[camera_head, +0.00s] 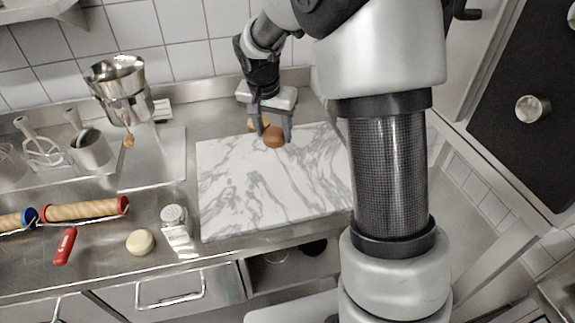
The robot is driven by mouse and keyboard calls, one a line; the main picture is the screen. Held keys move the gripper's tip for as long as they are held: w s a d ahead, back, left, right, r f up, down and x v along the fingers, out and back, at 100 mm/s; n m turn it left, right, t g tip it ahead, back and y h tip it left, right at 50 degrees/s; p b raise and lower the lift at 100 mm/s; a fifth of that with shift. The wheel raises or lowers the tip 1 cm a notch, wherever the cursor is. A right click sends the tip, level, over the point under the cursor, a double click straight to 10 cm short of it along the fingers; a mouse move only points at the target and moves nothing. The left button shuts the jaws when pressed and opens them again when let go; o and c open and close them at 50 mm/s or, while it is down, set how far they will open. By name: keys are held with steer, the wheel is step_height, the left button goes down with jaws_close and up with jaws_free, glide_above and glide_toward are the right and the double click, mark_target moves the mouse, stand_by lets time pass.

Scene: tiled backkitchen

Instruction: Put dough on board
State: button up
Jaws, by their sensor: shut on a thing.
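My gripper (275,132) points down over the far part of the white marble board (235,196). It is shut on a brown rounded lump (274,139), which shows between its fingertips. I cannot tell whether the lump touches the board or hangs just above it. A smaller tan piece (257,123) shows just behind the left finger, partly hidden. A pale, dough-like round ball (140,242) rests on the steel counter, left of the board and near the front edge. My arm hides the board's right end.
A glass shaker (176,228) stands between the pale ball and the board. A rolling pin (84,210) and red-handled tool (65,246) lie at left. A metal mixer bowl (120,88) stands behind. The board's front half is clear.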

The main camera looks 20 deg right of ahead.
steer(key=shift+d+f, duration=0.2)
step_height(320, 180, down, 10)
steer(key=shift+r, duration=0.25)
steer(key=shift+f+b, duration=0.2)
steer(key=shift+b, duration=0.2)
steer(key=o, duration=1.1)
steer(key=shift+r, duration=0.1)
